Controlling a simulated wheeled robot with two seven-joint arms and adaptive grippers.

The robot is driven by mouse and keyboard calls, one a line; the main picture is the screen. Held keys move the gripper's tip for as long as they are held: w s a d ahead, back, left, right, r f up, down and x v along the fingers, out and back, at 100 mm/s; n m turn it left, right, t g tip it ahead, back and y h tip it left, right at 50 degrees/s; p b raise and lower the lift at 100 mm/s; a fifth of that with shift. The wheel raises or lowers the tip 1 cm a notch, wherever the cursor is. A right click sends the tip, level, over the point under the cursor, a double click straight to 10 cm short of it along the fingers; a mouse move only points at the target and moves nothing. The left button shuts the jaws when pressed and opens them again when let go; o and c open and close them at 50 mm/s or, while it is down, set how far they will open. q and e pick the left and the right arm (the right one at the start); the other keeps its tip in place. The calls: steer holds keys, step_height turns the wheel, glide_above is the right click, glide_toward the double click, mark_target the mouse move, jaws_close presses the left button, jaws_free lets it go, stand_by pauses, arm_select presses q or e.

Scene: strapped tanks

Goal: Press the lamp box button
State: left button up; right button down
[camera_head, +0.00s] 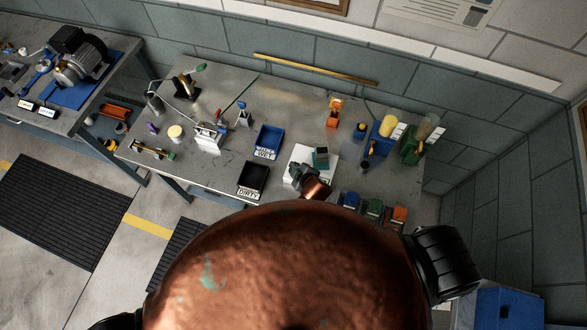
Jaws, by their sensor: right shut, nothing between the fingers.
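My right gripper (299,174) is shut and empty, dark, over the white board (301,155) near the bench's front edge. A small dark teal box (321,158) stands on the board just beyond and right of the gripper. It may be the lamp box, but no button or lamp can be made out on it. Whether the gripper touches it cannot be told. An orange device (333,112) stands farther back. My left gripper is not in view.
A blue tray (268,141) and a black tray (253,179) lie left of the board. Blue (380,140) and green (413,150) tank units stand to the right. Several small bins (374,209) line the front right. My copper-coloured body hides the near area.

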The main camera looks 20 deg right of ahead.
steer(key=shift+f, duration=0.1)
stand_by(0.5)
steer(key=shift+f, duration=0.3)
steer(key=shift+f, duration=0.55)
stand_by(0.9)
steer(key=shift+r+p, duration=0.95)
steer(key=shift+p, duration=0.05)
step_height(320, 180, up, 5)
steer(key=p, duration=0.5)
steer(key=shift+r+p, duration=0.1)
steer(key=shift+p, duration=0.2)
